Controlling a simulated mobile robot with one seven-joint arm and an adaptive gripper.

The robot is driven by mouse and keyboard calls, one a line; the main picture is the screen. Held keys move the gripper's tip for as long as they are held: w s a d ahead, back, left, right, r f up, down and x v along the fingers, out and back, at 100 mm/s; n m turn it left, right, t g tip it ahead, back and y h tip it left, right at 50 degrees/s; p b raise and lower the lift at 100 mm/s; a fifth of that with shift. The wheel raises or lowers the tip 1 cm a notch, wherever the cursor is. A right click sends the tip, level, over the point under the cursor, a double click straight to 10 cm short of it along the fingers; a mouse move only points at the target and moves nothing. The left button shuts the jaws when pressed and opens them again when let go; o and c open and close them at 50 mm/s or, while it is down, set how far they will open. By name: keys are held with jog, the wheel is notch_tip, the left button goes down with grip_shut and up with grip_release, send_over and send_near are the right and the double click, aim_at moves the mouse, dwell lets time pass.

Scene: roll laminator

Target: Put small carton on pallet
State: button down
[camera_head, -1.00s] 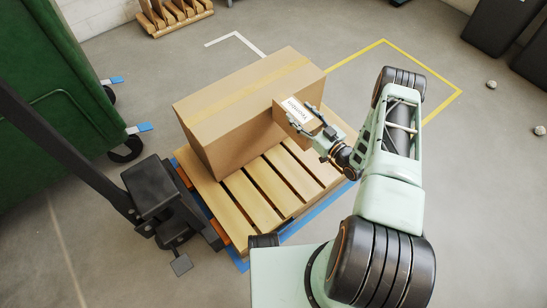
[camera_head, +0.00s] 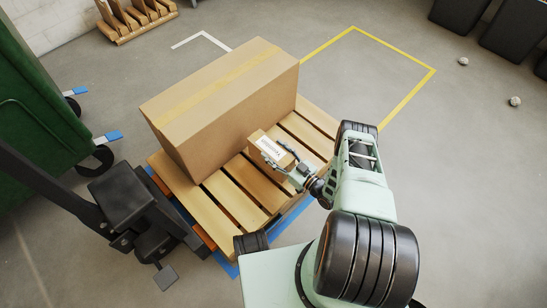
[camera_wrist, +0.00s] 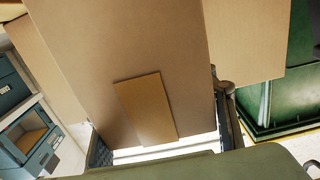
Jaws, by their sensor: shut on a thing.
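The small carton (camera_head: 268,147) is a brown box with a white label on top. My gripper (camera_head: 286,165) is shut on it and holds it over the right part of the wooden pallet (camera_head: 228,197), close in front of the large carton (camera_head: 220,100). I cannot tell whether the small carton touches the slats. In the wrist view the small carton (camera_wrist: 147,108) shows between the two fingers (camera_wrist: 160,150), with the large carton (camera_wrist: 130,40) filling the view behind it.
A black pallet jack (camera_head: 130,200) stands at the pallet's left. A green wheeled container (camera_head: 40,110) is at the far left. The pallet's front slats are bare. Open floor with a yellow line (camera_head: 400,105) lies to the right.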

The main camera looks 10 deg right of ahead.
notch_tip(320, 180, down, 4)
jog(key=shift+r+b, duration=0.25)
jog(key=shift+b, duration=0.6)
jog(key=c, duration=0.8)
grip_release()
jog(key=shift+s+d, duration=0.1)
jog(key=shift+s, duration=0.1)
